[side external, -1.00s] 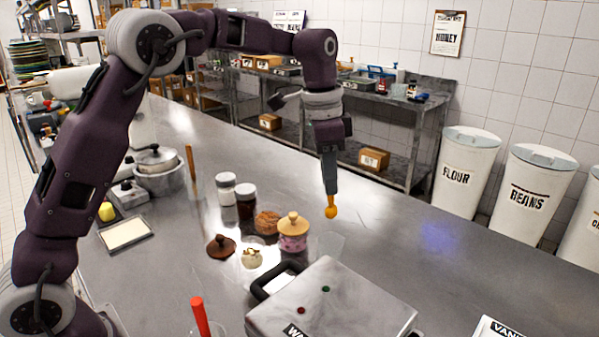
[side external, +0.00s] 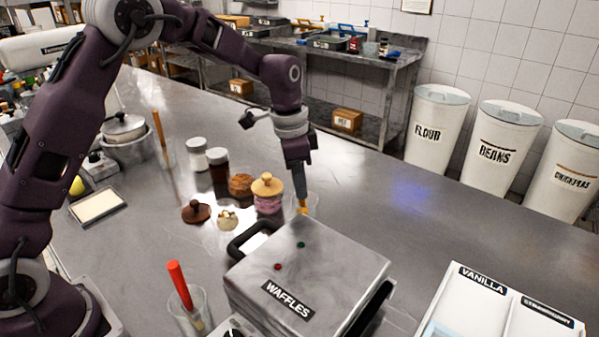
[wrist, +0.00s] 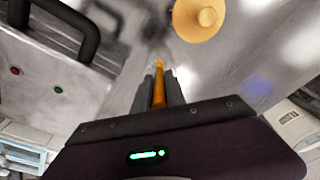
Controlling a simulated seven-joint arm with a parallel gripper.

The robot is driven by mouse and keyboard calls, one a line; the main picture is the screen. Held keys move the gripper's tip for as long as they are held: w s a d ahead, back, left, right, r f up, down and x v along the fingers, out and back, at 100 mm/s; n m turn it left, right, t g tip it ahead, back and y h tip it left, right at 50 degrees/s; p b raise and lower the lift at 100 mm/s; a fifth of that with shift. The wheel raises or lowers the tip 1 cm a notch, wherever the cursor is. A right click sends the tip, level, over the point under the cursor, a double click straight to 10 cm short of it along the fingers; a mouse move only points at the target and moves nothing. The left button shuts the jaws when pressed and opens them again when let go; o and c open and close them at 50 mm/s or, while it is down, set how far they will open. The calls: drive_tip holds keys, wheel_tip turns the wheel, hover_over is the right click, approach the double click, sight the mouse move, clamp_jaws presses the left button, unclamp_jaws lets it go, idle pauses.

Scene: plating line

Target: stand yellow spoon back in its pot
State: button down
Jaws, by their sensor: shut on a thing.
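My gripper (side external: 300,185) is shut on the yellow spoon (side external: 303,207) and points down just behind the waffle maker. In the wrist view the spoon (wrist: 159,85) sticks out between the fingers (wrist: 162,88). A clear pot (side external: 314,203) stands at the spoon's lower end, partly hidden by the waffle maker. I cannot tell whether the spoon's tip is inside the pot or in front of it. Two other clear pots hold a red-handled utensil (side external: 179,285) at the front and an orange-brown one (side external: 159,130) at the back left.
The waffle maker (side external: 310,265) stands close in front of my gripper. A pink jar with a tan lid (side external: 267,195) is close at left, with several jars and lids beyond. The steel counter at right (side external: 400,210) is clear.

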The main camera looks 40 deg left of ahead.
drive_tip(key=shift+f, duration=0.1)
drive_tip(key=c, duration=1.3)
unclamp_jaws()
drive_tip(key=r, duration=0.6)
drive_tip(key=shift+s+a+r, duration=0.15)
drive_tip(key=shift+s+a, duration=0.05)
drive_tip(key=shift+s, duration=0.1)
drive_tip(key=shift+r, duration=0.4)
